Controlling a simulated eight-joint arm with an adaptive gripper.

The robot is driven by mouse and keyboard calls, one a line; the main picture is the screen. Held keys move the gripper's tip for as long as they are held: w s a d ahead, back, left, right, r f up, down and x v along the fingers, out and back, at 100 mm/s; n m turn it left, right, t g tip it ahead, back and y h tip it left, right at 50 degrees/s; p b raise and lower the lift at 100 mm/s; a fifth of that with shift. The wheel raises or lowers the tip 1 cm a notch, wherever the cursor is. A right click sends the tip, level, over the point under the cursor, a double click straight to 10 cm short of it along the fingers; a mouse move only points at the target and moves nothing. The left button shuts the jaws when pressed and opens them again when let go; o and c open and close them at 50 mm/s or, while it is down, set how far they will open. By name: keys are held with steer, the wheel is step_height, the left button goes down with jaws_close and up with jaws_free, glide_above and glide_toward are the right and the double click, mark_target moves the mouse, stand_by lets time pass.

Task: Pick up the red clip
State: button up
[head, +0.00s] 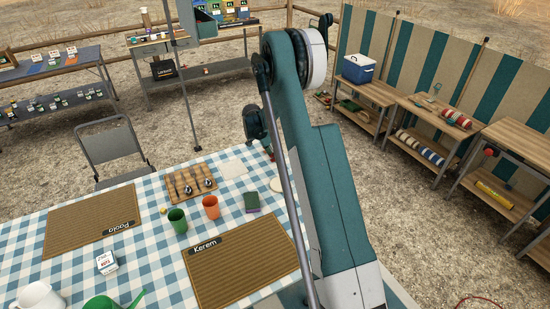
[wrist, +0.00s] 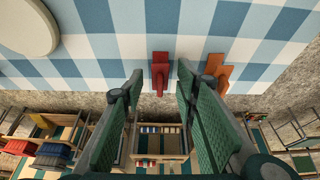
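The red clip (wrist: 160,72) sits at the edge of the blue-and-white checked tablecloth (wrist: 110,50) in the wrist view. It appears between the two green-padded fingers of my gripper (wrist: 159,85), which is open and empty. Whether the fingertips are level with the clip in depth I cannot tell. An orange clip (wrist: 222,73) sits on the same edge, just right of the right finger. In the head view my arm covers much of that table side, and I cannot make out the clips clearly.
A round pale plate (wrist: 28,26) lies left of the clips. The table also holds a green cup (head: 177,220), an orange cup (head: 211,207), a wooden game board (head: 190,182) and woven placemats (head: 240,260). Wooden benches (head: 430,115) stand beyond on the right.

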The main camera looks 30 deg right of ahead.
steer(key=shift+c, duration=0.3)
steer(key=c, duration=0.7)
steer(key=shift+r, duration=0.1)
steer(key=shift+r+p, duration=0.7)
steer(key=shift+r, duration=4.25)
